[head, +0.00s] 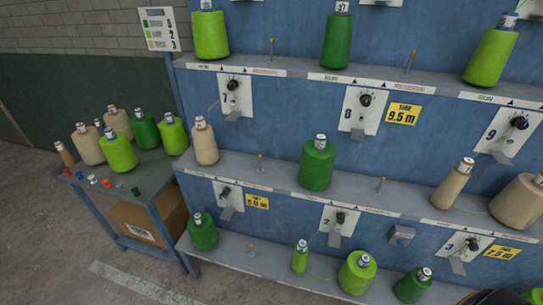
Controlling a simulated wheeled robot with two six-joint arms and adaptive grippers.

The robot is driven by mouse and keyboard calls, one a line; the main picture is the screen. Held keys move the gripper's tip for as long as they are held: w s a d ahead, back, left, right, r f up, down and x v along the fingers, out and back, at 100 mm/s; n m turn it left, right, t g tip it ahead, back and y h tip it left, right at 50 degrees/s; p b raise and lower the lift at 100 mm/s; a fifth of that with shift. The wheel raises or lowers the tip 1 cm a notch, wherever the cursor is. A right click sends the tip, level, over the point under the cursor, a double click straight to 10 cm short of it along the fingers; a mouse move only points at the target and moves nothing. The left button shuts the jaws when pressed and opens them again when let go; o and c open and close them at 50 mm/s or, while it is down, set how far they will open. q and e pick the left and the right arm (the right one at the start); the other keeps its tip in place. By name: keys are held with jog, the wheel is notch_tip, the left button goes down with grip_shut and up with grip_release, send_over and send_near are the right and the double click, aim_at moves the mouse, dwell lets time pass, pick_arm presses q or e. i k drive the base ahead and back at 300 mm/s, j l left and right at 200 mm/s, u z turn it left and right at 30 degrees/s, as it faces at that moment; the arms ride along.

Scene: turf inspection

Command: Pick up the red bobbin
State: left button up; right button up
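A small red piece (67,171), likely the red bobbin, sits near the front left corner of the grey side table (150,180). It is at the left end of a row of small pieces. An orange-red piece (105,183) stands farther right in that row. Both are too small to make out in detail. Neither of my grippers can be made out in the head view. A dark shape (495,298) is cut off at the bottom right edge, and I cannot tell what it is.
Blue (79,175), white (92,179) and black (135,191) small pieces share the row. Large green and beige yarn cones stand behind them. A cardboard box (150,218) is under the table. A blue rack (285,115) with shelves of cones fills the right. Floor at lower left is clear.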

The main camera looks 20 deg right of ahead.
aim_at(67, 170)
jog(key=i+j+z, duration=0.1)
jog(key=z, duration=0.2)
jog(key=j+z, duration=0.25)
jog(key=i+j+z, duration=0.1)
jog(key=j, duration=0.55)
jog(key=i+j+z, duration=0.15)
jog(key=j, duration=0.55)
jog(key=i+j+z, duration=0.1)
jog(key=i+j, duration=0.15)
jog(key=j, duration=0.45)
jog(key=i+j+z, duration=0.15)
jog(key=j, duration=0.55)
jog(key=j+z, duration=0.1)
jog(key=j, duration=0.6)
